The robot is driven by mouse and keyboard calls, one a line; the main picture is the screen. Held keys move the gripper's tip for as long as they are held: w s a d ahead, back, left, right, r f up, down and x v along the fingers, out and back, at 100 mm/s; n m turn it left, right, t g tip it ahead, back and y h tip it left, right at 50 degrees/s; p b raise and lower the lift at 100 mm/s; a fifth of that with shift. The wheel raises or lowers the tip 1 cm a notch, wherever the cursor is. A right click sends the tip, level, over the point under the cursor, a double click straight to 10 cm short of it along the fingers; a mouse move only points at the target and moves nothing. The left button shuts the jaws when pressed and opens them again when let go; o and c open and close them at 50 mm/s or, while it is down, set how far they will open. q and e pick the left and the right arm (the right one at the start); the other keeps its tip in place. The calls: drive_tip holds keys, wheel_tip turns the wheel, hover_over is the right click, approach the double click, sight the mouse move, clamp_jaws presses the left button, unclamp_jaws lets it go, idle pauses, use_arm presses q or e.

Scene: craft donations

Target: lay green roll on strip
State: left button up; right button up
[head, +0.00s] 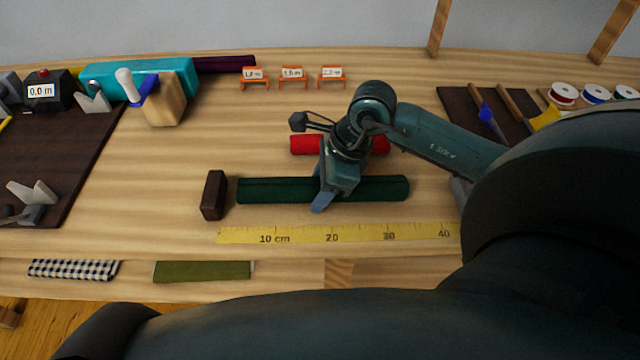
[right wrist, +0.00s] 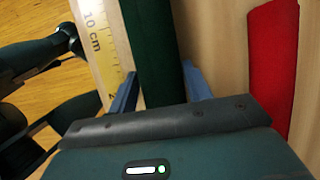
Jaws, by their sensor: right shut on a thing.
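The dark green roll (head: 275,190) lies left to right across the middle of the table, just behind the yellow measuring strip (head: 290,235) and roughly parallel to it. My right gripper (head: 325,198) is shut on the roll near its middle. In the right wrist view the green roll (right wrist: 160,60) passes between the two blue fingers, and the strip (right wrist: 105,50) shows beside it. I cannot tell whether the roll is lifted off the table. My left gripper is not in view.
A dark brown block (head: 214,195) stands just left of the roll. A red roll (head: 305,145) lies behind it, partly hidden by my gripper. Small orange label stands (head: 292,77) are at the back. Green cloth (head: 203,271) and checked cloth (head: 73,269) lie at the front edge.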

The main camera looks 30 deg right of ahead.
drive_tip(key=o, duration=1.2)
drive_tip(key=v, duration=1.3)
drive_tip(key=shift+r, duration=0.15)
